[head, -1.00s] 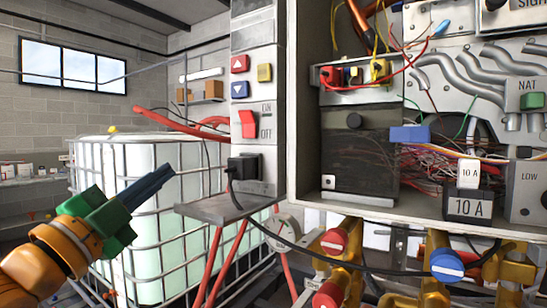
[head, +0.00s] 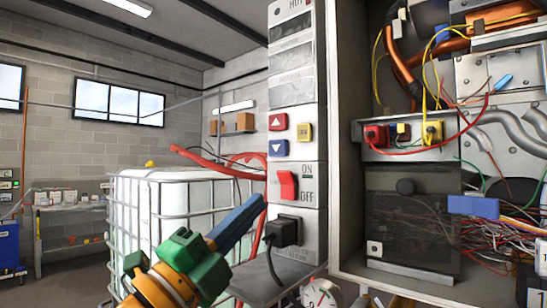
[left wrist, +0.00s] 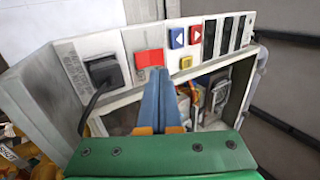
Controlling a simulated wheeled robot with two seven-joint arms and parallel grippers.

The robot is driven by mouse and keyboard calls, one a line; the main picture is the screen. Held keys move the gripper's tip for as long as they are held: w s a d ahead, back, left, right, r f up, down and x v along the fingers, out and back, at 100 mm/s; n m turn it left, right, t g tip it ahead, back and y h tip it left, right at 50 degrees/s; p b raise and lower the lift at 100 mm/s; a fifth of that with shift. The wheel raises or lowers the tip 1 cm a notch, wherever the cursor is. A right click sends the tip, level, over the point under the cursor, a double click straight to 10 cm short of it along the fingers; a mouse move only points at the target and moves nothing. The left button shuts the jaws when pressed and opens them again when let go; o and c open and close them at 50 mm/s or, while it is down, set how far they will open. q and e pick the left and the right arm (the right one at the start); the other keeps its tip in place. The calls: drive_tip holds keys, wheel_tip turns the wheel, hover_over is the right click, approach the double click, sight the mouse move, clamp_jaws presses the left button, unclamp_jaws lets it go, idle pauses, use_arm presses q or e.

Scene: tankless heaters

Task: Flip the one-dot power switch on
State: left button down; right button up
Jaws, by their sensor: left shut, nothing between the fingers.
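The red power switch (head: 287,185) sits on the side panel of the heater cabinet, between ON and OFF labels. No dot mark can be made out on it. My left gripper (head: 260,202) is shut and empty, its blue fingers together, and points up at the panel just left of and below the switch. In the left wrist view, the left gripper's fingertips (left wrist: 158,72) are just in front of the red switch (left wrist: 149,61) and overlap its lower right part. I cannot tell whether they touch it. My right gripper is not in view.
A black plug (head: 288,231) with a cable is in the panel below the switch. Red, blue and yellow buttons (head: 278,148) are above it. The open cabinet (head: 345,200) with wires is to the right. A caged white tank (head: 140,215) stands behind at left.

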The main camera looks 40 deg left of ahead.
sight(284, 175)
use_arm(q)
drive_tip(key=p+x, duration=0.3)
drive_tip(key=x, duration=0.2)
drive_tip(key=shift+r, duration=0.2)
drive_tip(key=shift+w, duration=0.55)
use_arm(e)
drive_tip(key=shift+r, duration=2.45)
use_arm(q)
drive_tip(key=shift+r+p, duration=0.1)
drive_tip(key=shift+p, duration=0.2)
drive_tip(key=shift+w+r+p, duration=0.15)
drive_tip(key=shift+r+p, duration=0.1)
drive_tip(key=shift+p, duration=0.15)
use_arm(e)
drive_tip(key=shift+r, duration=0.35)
use_arm(q)
drive_tip(key=shift+w+f, duration=0.1)
